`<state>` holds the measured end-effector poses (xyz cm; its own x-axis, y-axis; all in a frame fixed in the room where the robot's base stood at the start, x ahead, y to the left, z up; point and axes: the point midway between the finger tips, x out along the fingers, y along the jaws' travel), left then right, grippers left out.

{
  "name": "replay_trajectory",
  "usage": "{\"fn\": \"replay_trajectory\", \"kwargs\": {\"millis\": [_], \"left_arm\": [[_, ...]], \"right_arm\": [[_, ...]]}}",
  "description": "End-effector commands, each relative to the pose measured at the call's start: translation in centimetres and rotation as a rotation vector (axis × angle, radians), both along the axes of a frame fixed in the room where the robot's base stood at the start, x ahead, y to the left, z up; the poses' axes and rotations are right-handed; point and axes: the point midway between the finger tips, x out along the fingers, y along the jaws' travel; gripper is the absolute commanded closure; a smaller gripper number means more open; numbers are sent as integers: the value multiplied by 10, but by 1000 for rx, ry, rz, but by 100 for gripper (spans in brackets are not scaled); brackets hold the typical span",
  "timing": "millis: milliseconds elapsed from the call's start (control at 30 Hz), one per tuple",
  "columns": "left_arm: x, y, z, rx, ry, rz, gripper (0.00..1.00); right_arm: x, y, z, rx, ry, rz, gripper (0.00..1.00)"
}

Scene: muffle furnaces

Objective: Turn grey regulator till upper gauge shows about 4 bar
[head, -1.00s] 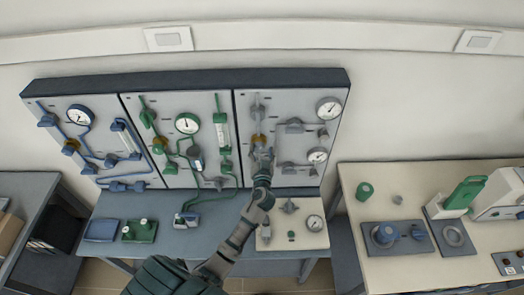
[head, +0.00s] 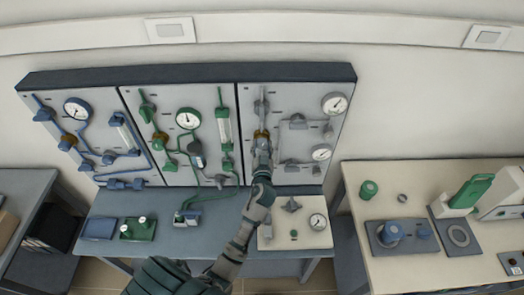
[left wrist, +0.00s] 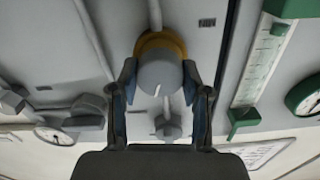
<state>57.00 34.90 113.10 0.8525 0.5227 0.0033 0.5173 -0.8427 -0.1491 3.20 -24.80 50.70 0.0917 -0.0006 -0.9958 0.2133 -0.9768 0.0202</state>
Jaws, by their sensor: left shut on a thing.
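The grey regulator has a round grey knob (left wrist: 160,75) with a white mark and a yellow-brown collar. It sits on the right-hand panel, where the collar (head: 261,132) shows just above my gripper. My left gripper (head: 262,142) reaches up from below. In the left wrist view, its two fingers (left wrist: 160,92) press on opposite sides of the knob. The upper gauge (head: 334,103) is at the panel's top right; its needle is too small to read. A lower gauge (head: 321,152) sits beneath it. My right gripper does not show.
Green and blue piped panels with gauges (head: 188,118) (head: 77,107) stand to the left. Below the panel, a pale box (head: 280,238) with a grey knob and gauge sits on the bench beside my arm. Another bench (head: 375,270) stands at right.

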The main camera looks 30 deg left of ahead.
Motion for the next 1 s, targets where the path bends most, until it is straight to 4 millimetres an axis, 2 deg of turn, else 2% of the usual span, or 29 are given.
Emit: {"fn": "replay_trajectory", "kwargs": {"millis": [33, 367, 400, 467, 700, 833, 1000], "left_arm": [[0, 0, -6, -20, -6, 2, 88], [0, 0, -3, -31, -11, 0, 88], [0, 0, -3, -31, -11, 0, 43], [0, 0, -3, -30, -12, 0, 28], [0, 0, -1, -29, -14, -1, 28], [-3, -2, -1, -29, -14, -1, 28], [-25, -15, -2, -32, -13, 0, 28]], "right_arm": [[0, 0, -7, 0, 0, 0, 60], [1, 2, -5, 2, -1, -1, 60], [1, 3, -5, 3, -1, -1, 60], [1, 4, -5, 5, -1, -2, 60], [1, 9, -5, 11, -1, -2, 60], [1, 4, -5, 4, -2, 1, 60], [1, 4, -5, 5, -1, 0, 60]]}}
